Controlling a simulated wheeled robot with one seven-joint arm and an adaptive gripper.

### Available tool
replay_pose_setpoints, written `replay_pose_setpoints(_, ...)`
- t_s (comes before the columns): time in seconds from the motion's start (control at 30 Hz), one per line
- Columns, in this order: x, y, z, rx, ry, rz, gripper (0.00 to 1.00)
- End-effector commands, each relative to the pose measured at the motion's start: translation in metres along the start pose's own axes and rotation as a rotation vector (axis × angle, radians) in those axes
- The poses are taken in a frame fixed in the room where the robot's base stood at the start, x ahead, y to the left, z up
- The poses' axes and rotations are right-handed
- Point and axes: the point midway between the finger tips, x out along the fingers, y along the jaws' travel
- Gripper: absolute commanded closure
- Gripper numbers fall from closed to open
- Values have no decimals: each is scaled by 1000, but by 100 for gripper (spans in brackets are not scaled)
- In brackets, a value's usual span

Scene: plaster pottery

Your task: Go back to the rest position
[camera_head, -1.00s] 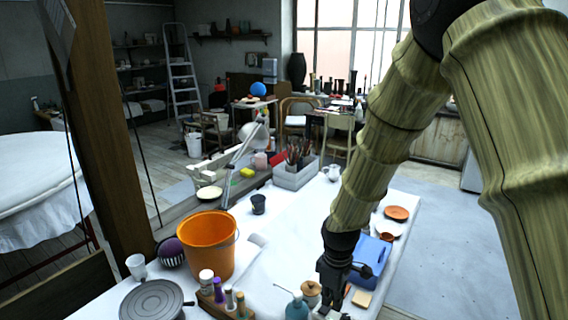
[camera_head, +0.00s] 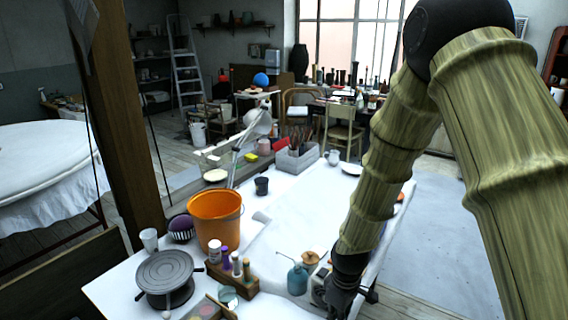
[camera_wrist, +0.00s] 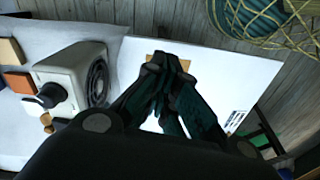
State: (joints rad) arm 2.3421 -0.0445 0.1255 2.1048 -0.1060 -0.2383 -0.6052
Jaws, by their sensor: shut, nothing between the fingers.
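My gripper (camera_wrist: 165,62) is shut and empty in the wrist view, its dark fingertips together above a white surface. A tan square piece (camera_wrist: 184,63) shows just beyond the fingertips. In the head view my gripper (camera_head: 340,300) is low at the right end of the white table (camera_head: 270,225), partly cut off by the bottom edge. My arm comes down to it from the upper right and hides part of the table's right side.
A cream box with a knob (camera_wrist: 72,75) is left of the fingers. A netted basket (camera_wrist: 265,18) is at upper right. An orange bucket (camera_head: 215,222), banding wheel (camera_head: 165,272), teal bottle (camera_head: 297,280) and grey tool box (camera_head: 297,160) stand on the table. Its middle is clear.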

Motion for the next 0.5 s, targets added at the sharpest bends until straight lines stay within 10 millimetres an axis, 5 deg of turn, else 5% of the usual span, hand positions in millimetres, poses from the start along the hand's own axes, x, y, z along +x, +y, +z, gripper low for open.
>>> replay_pose_setpoints(0.27, 83, -28, 50, 181, 8, -26, 100)
replay_pose_setpoints(0.5, 158, -67, 116, 402, 12, -33, 100)
